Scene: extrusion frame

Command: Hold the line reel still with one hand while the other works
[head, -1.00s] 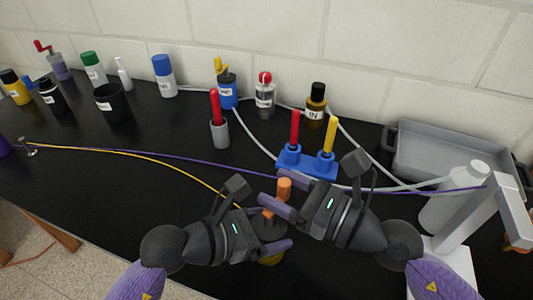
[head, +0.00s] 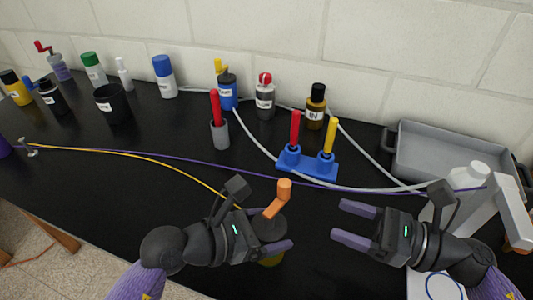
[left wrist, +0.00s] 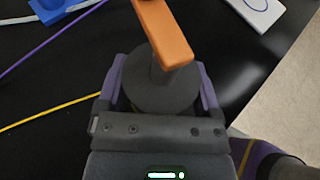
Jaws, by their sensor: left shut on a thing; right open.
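The line reel (head: 268,226) stands on the black bench at the front middle, with a dark round top and an orange crank (head: 276,199). A yellow line (head: 170,160) runs from it to the far left. My left gripper (head: 283,229) is shut around the reel's body, one finger on each side. The left wrist view shows the dark disc of the reel (left wrist: 146,95) between the purple fingers, with the orange crank arm (left wrist: 163,32) above it. My right gripper (head: 345,222) is open and empty, to the right of the reel and apart from it.
A blue stand (head: 308,162) with red and yellow handles stands behind the reel. A grey tray (head: 440,150) and a white bottle (head: 455,195) are at the right. Several bottles and a black cup (head: 112,103) line the back. A purple line (head: 200,162) crosses the bench.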

